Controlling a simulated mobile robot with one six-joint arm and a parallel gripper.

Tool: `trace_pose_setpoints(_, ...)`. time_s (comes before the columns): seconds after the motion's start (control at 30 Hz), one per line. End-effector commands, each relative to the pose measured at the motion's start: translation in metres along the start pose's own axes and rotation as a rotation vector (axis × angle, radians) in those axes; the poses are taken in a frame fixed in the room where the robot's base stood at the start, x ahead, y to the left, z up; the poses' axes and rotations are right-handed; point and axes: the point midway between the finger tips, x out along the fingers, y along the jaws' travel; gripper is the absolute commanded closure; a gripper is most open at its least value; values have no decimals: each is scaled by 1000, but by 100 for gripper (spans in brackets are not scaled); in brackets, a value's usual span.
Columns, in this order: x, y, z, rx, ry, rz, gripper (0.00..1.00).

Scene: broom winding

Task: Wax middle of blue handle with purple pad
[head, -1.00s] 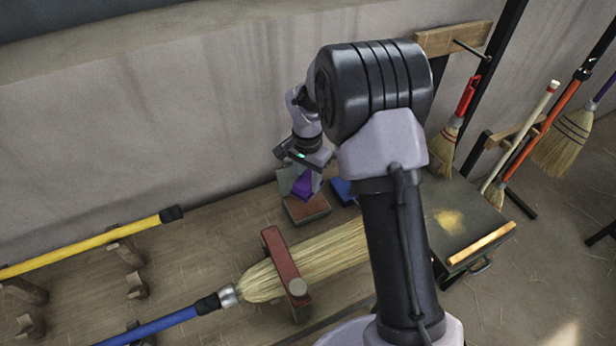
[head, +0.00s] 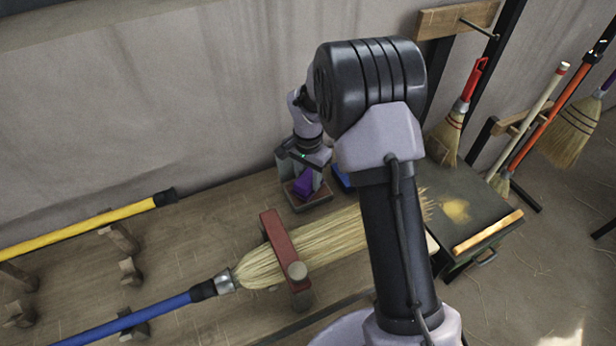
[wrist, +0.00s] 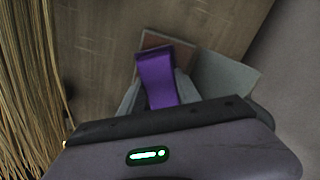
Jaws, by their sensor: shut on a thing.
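The purple pad (head: 304,184) is between the fingers of my gripper (head: 307,188), which is shut on it. The pad also shows in the wrist view (wrist: 157,78), over a reddish-brown block or tray (wrist: 158,42). I cannot tell whether the pad touches that tray. The blue handle (head: 150,316) lies at the lower left of the head view, joined by a metal collar to a straw broom head. It rests on a wooden support. My gripper is behind and to the right of the handle, apart from it.
A red clamp bar (head: 279,245) crosses the broom straw (head: 335,240). A yellow handle (head: 80,226) lies at left. A blue object (head: 341,178) sits beside my gripper. A dark bench top (head: 468,200) is at right, with brooms hanging beyond.

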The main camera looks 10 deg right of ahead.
Motion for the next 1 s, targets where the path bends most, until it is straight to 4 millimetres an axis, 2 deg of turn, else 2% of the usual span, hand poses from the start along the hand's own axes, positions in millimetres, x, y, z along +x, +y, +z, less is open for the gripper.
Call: trace_pose_setpoints(1.0, 8, 0, 0, 0, 0, 0, 93)
